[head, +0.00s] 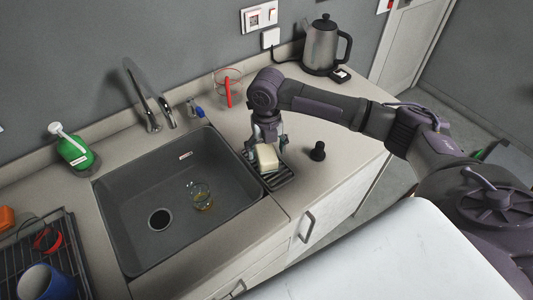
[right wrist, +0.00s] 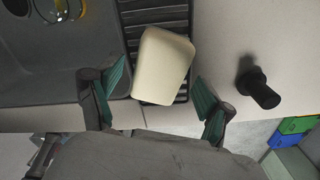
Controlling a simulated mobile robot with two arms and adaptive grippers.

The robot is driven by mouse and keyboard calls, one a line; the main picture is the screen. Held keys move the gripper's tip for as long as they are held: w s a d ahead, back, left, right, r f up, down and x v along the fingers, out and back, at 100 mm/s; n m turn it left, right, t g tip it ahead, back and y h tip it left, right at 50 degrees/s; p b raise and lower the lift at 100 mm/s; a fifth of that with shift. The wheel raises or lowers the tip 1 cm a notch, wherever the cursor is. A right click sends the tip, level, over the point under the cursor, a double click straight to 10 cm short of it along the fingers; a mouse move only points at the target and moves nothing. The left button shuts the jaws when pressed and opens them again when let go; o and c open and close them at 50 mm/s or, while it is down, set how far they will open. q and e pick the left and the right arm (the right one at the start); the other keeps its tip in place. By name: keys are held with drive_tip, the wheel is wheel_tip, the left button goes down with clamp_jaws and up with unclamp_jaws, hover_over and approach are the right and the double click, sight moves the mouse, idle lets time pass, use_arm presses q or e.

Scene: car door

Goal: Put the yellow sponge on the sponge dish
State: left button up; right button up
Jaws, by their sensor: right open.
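The pale yellow sponge (head: 267,158) rests on the dark slatted sponge dish (head: 281,178), beside the right edge of the sink. In the right wrist view the sponge (right wrist: 163,66) lies tilted across the slats of the dish (right wrist: 130,14). My right gripper (head: 265,146) is just above the sponge, partly hiding it in the head view. In the right wrist view the right gripper (right wrist: 160,92) is open, with its green-padded fingers apart on either side of the sponge's near end. My left gripper is not in view.
The sink (head: 130,205) holds a glass (head: 201,195). A small black object (head: 318,151) stands right of the dish. A kettle (head: 326,46) and a red-handled item (head: 228,92) are at the back. A dish rack (head: 75,270) with a blue mug (head: 45,283) is at left.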

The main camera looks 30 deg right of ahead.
sight(266, 152)
wheel_tip(266, 152, up, 10)
drive_tip(key=b, duration=0.2)
drive_tip(key=shift+r, duration=0.2)
drive_tip(key=shift+f, duration=0.1)
